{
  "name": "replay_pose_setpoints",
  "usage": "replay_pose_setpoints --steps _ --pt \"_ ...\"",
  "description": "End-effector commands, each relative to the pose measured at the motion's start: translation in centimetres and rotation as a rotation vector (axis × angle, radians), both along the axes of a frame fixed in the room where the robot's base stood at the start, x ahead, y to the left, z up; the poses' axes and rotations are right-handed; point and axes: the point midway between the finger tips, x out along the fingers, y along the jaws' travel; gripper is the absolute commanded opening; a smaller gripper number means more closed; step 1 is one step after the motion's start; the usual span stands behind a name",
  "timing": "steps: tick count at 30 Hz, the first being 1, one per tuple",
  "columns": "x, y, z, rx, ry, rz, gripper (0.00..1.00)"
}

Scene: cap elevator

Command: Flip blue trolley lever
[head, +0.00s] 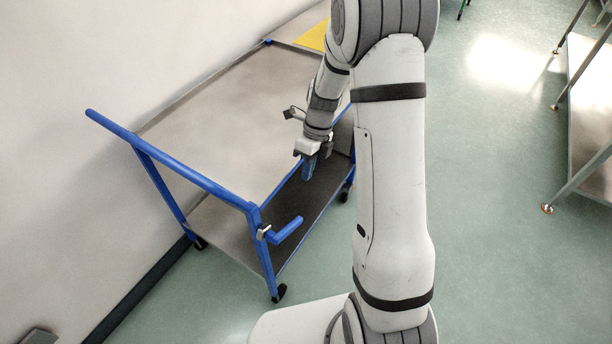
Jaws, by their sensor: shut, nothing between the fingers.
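The blue trolley (172,157) stands against the wall at the left, with a blue push handle and grey shelves. Its blue lever (286,231) sits at the near right corner post, by a small metal bracket (263,232). The lever sticks out from the post to the right and slightly upward in the picture. My gripper (309,172) points down beside the trolley's right long edge, farther back than the lever and apart from it. My arm hides the trolley's far right part.
A yellow item (314,37) lies behind the trolley, partly hidden by my arm. A metal-framed rack (590,110) stands at the right edge. The white wall borders the trolley's left side.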

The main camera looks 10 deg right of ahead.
Motion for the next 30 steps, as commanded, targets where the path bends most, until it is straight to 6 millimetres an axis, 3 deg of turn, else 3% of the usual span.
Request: replay_pose_setpoints --steps 8,11,14,21,30 --pt "0.0 0.0 0.1 0.001 -0.004 0.006 0.0" --pt "-0.3 0.0 1.2 0.009 -0.033 0.068 0.0" --pt "-1.2 0.0 3.5 0.023 -0.1 0.221 0.0" --pt "-5.9 -0.2 11.1 0.042 -0.334 0.875 0.0" --pt "-13.5 -0.8 17.3 -0.019 -0.509 1.756 0.0"
